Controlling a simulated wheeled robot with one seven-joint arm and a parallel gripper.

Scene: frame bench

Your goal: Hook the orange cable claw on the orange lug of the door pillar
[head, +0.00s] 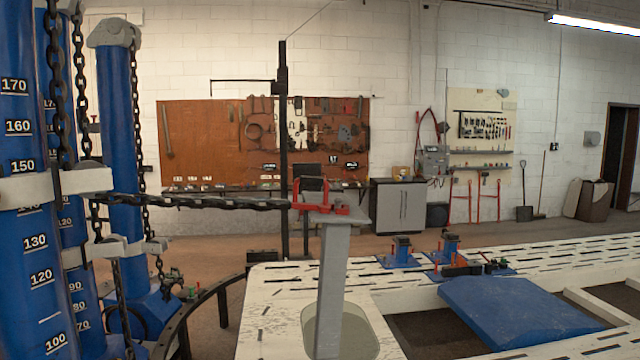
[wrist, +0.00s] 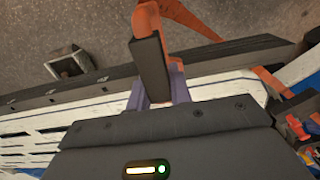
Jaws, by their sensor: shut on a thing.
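In the wrist view my gripper (wrist: 150,68) is shut on an orange part that I take for the cable claw (wrist: 147,18). A dark finger covers part of it, and an orange curved piece runs off to the upper right. The head view shows neither my gripper nor a claw in it. The grey door pillar (head: 332,285) stands upright in the head view. A red-orange fitting (head: 340,209) sits at its top; I cannot tell whether this is the lug. I cannot make out the lug in the wrist view, and no contact with the claw shows.
A dark chain (head: 220,203) stretches from the blue towers (head: 118,150) at the left to the pillar top. The white slotted bench (head: 270,310) carries red and blue clamps (head: 402,253) and a blue panel (head: 520,310). A black upright post (head: 283,140) stands behind the pillar.

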